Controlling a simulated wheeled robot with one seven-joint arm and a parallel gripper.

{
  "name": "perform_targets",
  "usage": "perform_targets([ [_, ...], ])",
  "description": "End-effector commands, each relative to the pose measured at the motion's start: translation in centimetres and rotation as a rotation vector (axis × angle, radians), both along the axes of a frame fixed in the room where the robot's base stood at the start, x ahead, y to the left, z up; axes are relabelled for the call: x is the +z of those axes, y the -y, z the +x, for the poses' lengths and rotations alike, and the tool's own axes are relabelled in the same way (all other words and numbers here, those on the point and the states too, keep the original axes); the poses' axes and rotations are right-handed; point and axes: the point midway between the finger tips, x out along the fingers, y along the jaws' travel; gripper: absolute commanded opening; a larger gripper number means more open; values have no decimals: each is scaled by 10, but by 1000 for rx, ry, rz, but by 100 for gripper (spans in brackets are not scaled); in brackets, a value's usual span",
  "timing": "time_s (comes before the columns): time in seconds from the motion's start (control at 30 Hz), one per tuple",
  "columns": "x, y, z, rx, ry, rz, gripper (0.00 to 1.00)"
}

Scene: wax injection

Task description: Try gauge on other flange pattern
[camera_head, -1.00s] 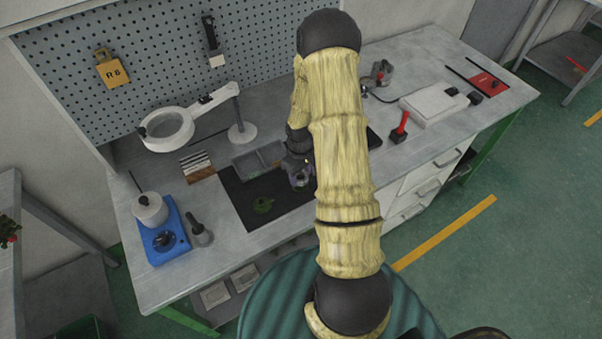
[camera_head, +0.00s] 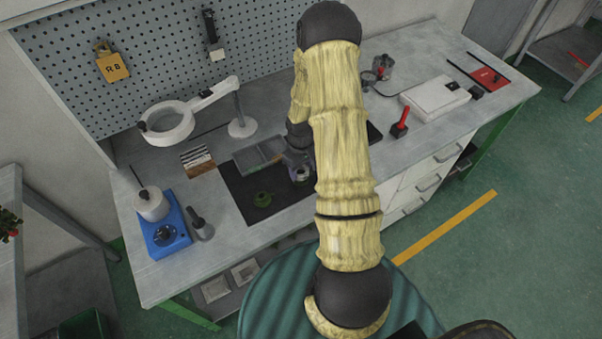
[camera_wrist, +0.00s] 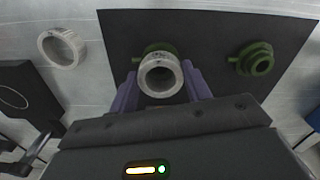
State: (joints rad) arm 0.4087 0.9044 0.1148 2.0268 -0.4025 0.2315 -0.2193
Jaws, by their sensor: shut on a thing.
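My gripper (camera_wrist: 160,82), with purple fingers, is shut on a pale grey ring gauge (camera_wrist: 160,88). The ring also shows in the head view (camera_head: 301,174), partly hidden by my arm. In the wrist view one green flange pattern (camera_wrist: 156,48) is behind the ring and mostly covered by it. I cannot tell whether the ring touches it. A second green flange pattern (camera_wrist: 254,59) lies apart to the right on the black mat (camera_wrist: 213,32); a green pattern also shows in the head view (camera_head: 263,199). Another pale ring (camera_wrist: 62,48) lies off the mat at left.
A grey divided tray (camera_head: 259,155) borders the mat. A magnifier lamp (camera_head: 167,122) stands behind. A blue device with a pot (camera_head: 165,238) is at left. A red-handled tool (camera_head: 401,122) and white box (camera_head: 434,98) are at right.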

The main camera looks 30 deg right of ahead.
Motion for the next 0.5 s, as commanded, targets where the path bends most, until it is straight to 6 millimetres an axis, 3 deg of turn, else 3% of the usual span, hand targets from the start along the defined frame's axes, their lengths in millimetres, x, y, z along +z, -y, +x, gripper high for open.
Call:
perform_targets([
  [0.5,-5,0,0,0,0,0,20],
])
